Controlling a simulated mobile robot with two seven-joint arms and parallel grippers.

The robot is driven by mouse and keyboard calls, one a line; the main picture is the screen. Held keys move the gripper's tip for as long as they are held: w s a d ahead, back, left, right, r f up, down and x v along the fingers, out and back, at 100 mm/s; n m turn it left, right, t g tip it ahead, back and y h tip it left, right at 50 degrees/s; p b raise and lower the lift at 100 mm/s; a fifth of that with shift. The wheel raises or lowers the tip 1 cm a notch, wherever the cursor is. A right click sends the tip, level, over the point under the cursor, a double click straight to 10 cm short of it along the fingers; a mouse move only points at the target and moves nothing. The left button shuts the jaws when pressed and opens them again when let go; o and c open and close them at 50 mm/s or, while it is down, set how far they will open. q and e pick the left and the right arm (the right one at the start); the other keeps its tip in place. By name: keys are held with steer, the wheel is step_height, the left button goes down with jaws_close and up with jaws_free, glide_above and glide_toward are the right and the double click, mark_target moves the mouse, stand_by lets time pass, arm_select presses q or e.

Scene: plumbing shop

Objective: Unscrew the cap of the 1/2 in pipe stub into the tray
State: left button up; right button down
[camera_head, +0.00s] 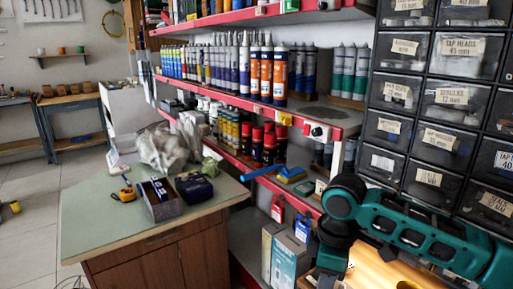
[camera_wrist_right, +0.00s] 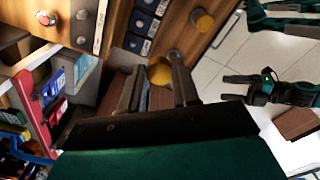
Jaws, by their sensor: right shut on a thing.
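My right gripper (camera_wrist_right: 156,70) has its two dark fingers on either side of a round yellow cap (camera_wrist_right: 160,74) on the wooden board (camera_wrist_right: 175,22). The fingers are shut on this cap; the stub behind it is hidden. In the head view my right arm reaches over the wooden board (camera_head: 375,268) at the lower right, and the fingers are hidden there. I cannot make out the tray.
Blue labels (camera_wrist_right: 139,23) are on the board. A red-edged shelf (camera_head: 250,98) holds many cartridges, and dark labelled drawers (camera_head: 440,90) stand at the right. A green-topped bench (camera_head: 110,225) carries an open box (camera_head: 163,208). Tiled floor (camera_wrist_right: 245,50) is clear beside the board.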

arm_select(q)
steer(key=s+a+r+n+g+y+p, duration=0.1)
steer(key=s+a+r+g+y+p, duration=0.1)
steer(key=s+a+r, duration=0.1)
steer(key=shift+s+r+g, duration=0.3)
steer(key=shift+s+r, duration=0.2)
steer(key=shift+s, duration=0.7)
steer(key=shift+c, duration=0.4)
arm_select(e)
steer(key=s+d+r+m, duration=0.5)
steer(key=m, duration=0.9)
steer(key=shift+d+r, duration=0.2)
steer(key=shift+d, duration=0.1)
